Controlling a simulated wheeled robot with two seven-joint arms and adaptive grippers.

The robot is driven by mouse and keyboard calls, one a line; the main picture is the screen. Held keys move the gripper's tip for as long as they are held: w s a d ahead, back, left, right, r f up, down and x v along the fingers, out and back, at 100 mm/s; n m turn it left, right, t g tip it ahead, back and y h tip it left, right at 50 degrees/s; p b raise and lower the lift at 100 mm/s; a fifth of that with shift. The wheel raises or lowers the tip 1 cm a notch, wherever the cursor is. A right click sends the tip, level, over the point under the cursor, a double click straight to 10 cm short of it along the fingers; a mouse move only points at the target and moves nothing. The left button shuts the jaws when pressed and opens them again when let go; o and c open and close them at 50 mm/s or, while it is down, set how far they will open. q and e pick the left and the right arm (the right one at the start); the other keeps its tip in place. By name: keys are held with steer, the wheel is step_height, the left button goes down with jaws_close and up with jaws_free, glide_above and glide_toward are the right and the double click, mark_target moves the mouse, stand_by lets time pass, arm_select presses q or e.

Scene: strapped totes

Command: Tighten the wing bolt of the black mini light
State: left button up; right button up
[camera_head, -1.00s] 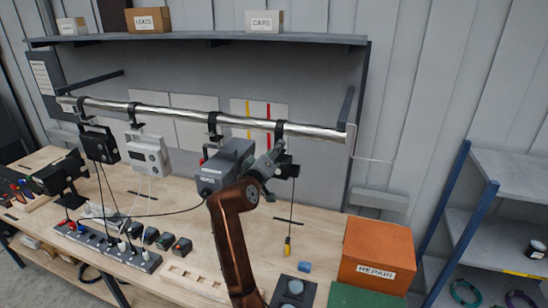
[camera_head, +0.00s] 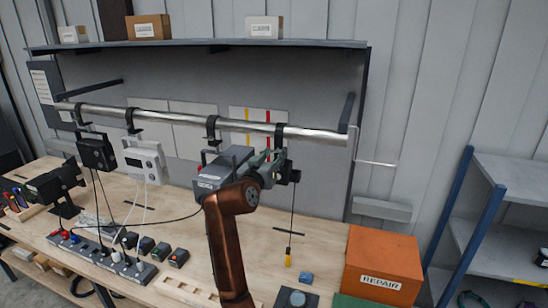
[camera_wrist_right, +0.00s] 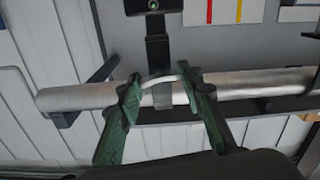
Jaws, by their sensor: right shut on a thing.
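The black mini light (camera_head: 289,173) hangs below the chrome rail (camera_head: 230,124) from the rightmost black clamp (camera_head: 279,135). It is partly hidden behind my right gripper (camera_head: 274,158). In the right wrist view the black light's body (camera_wrist_right: 152,6) shows at the top edge, with its clamp (camera_wrist_right: 159,55) running to the rail. There, my right gripper's green fingers (camera_wrist_right: 160,84) stand either side of the clamp at the rail. They are shut on a pale curved piece (camera_wrist_right: 160,76), seemingly the wing bolt. Its wings are not clearly seen. My left gripper is out of view.
A grey box-shaped unit (camera_head: 224,168) hangs close left of my right gripper. A white unit (camera_head: 144,160) and another black one (camera_head: 96,152) hang further left. An orange repair box (camera_head: 383,262) and cluttered power strips (camera_head: 105,258) stand on the bench. Cables dangle below the rail.

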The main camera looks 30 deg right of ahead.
steer(key=shift+f, duration=0.2)
stand_by(0.3)
steer(key=o, duration=1.2)
steer(key=shift+r, duration=0.15)
steer(key=shift+c, duration=0.2)
steer(key=shift+a, duration=0.1)
steer(key=v, duration=1.2)
